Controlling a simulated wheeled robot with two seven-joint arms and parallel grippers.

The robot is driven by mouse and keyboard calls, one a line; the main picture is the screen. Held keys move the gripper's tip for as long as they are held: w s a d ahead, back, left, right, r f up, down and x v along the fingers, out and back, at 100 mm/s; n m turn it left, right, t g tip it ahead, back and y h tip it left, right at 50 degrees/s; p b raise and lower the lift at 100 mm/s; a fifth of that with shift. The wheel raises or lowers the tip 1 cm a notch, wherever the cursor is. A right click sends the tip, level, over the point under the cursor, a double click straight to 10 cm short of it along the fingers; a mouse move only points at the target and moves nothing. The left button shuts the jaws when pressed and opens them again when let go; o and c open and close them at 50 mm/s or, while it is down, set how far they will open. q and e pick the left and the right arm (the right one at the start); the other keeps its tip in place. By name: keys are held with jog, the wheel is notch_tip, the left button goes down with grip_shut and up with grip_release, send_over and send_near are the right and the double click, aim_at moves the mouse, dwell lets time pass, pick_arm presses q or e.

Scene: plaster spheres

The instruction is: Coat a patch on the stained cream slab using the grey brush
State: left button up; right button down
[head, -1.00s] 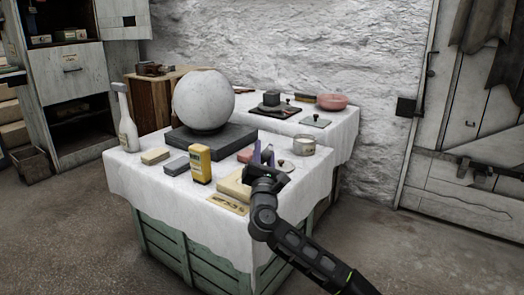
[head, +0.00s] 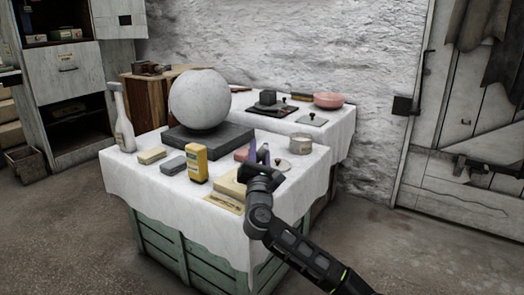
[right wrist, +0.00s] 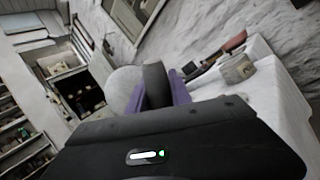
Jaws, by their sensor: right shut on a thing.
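A cream slab (head: 228,184) lies near the front right edge of the white-covered table, partly hidden by my right gripper. Any stain on it is too small to make out. My right gripper (head: 258,154) is over the slab's right end, its purple fingers upright beside it. In the right wrist view the purple fingers (right wrist: 180,88) are shut on a dark grey rounded piece (right wrist: 154,84), seemingly the grey brush. Its bristles are hidden, and I cannot tell whether it touches the slab. My left gripper is not in view.
A large plaster sphere (head: 200,99) stands on a dark base (head: 208,138). A pink bowl (head: 329,100) is on the back table.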

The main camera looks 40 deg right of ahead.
jog(key=shift+w, duration=0.25)
jog(key=shift+w+a, duration=0.25)
jog(key=shift+w, duration=0.4)
jog(key=shift+s+d, duration=0.25)
jog(key=shift+s, duration=0.5)
jog(key=shift+s+d, duration=0.2)
jog(key=shift+s, duration=0.5)
jog(key=shift+w, duration=0.1)
